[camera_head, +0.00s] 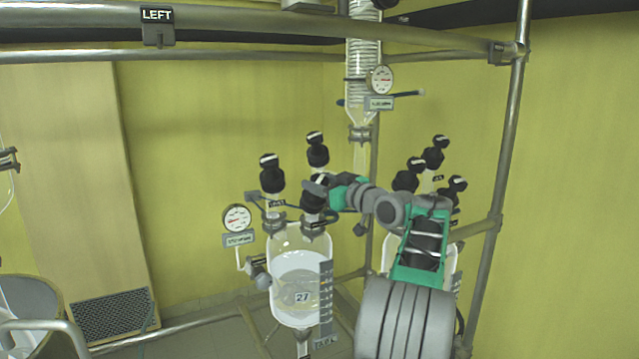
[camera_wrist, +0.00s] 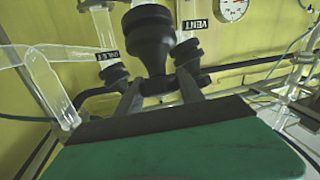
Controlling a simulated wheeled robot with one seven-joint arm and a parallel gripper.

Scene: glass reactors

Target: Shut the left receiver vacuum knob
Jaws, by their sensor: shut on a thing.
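The left receiver (camera_head: 300,262) is a clear glass vessel marked 27, with several black knobs on its top. My gripper (camera_head: 315,187) comes in from the right and is shut on the front right knob (camera_head: 312,204). In the wrist view, my gripper (camera_wrist: 159,88) has one finger on each side of the lower part of this black knob (camera_wrist: 150,45), which stands upright. Its own label is hidden, so I cannot read whether it says vacuum. Two neighbouring valves carry the labels INLET (camera_wrist: 109,56) and VENT (camera_wrist: 195,25).
Two other black knobs stand close by, one at left (camera_head: 271,178) and one behind (camera_head: 317,152). A round gauge (camera_head: 236,217) is left of the receiver. A glass condenser (camera_head: 363,45) rises behind. Several more knobs (camera_head: 433,158) stand at right. A metal post (camera_head: 505,150) bounds the right side.

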